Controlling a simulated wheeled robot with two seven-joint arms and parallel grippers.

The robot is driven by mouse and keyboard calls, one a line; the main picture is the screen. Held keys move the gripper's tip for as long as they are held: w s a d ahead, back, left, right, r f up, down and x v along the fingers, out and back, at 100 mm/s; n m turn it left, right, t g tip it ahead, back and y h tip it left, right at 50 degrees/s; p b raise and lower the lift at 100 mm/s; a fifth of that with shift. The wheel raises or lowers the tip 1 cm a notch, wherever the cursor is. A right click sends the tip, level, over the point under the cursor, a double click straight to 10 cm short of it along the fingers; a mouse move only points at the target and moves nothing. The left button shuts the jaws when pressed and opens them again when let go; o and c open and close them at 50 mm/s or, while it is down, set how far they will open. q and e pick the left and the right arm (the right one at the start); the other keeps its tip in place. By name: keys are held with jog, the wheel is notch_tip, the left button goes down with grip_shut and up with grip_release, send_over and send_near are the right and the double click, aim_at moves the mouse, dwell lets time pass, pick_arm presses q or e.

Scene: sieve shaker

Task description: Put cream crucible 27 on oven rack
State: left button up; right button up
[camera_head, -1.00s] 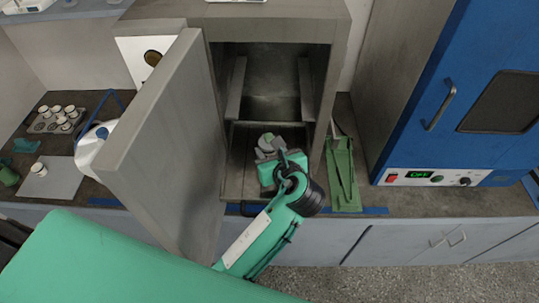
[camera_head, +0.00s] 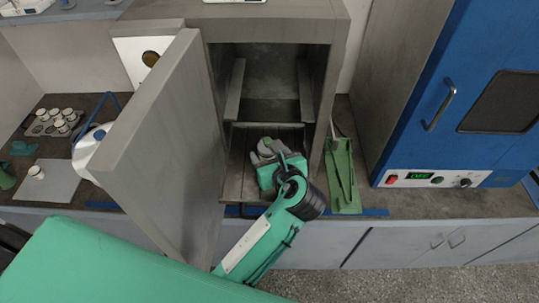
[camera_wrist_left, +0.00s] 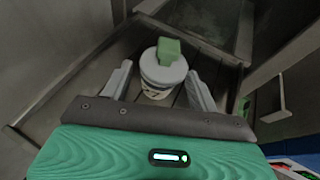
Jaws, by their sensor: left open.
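A pale crucible (camera_wrist_left: 157,92) with a round lid and a green block-shaped knob (camera_wrist_left: 168,50) stands upright between my left fingers in the left wrist view. Dark markings show on its side, but I cannot read a number. It appears to stand on the slatted oven rack (camera_head: 236,182), which sticks out of the open grey oven. My left gripper (camera_head: 264,147) is open over the rack, with one finger on each side of the crucible and gaps showing. In the head view the gripper mostly hides the crucible. My right gripper is not in view.
The open grey oven door (camera_head: 165,145) stands left of the rack. A green tray with tongs (camera_head: 342,178) lies to its right. A blue oven (camera_head: 450,110) is farther right. At left are a holder with several crucibles (camera_head: 40,128) and a grey plate (camera_head: 58,185) bearing one cup.

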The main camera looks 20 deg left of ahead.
pick_arm(q)
jog(key=p+v, duration=0.6)
jog(key=shift+s+d+r, duration=0.15)
jog(key=shift+s+r, duration=0.05)
jog(key=shift+r, duration=0.15)
jog(key=v, duration=0.4)
jog(key=shift+d+f, duration=0.15)
jog(key=shift+f, duration=0.15)
jog(key=shift+s+d+r, duration=0.25)
jog(key=shift+s+d, duration=0.1)
jog(key=shift+s, duration=0.1)
